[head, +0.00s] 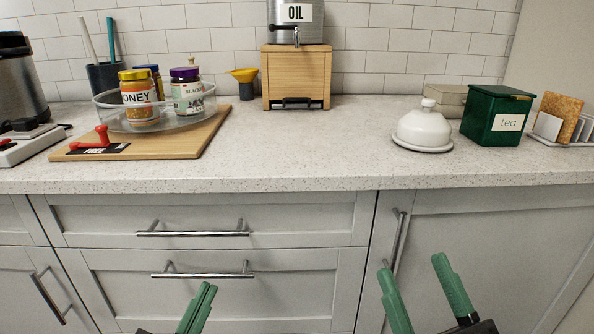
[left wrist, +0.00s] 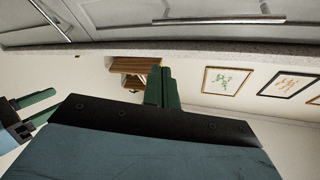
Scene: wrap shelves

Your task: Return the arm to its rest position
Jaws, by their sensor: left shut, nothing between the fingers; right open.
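My left gripper (head: 205,294) shows at the bottom of the head view, in front of the lower drawer. Its green fingers are together and hold nothing. In the left wrist view its fingers (left wrist: 163,82) are also closed, with nothing between them. My right gripper (head: 413,268) is at the bottom right of the head view, in front of the cabinet door. Its two green fingers are apart and empty. Both grippers are below the counter top. The rest of both arms is out of the head view.
The counter (head: 310,150) has a front edge above both grippers. Drawer handles (head: 195,233) and a door handle (head: 398,240) stick out behind them. A wooden board (head: 190,140) with a clear tray of jars, a white domed dish (head: 423,128) and a green tea box (head: 494,118) stand on top.

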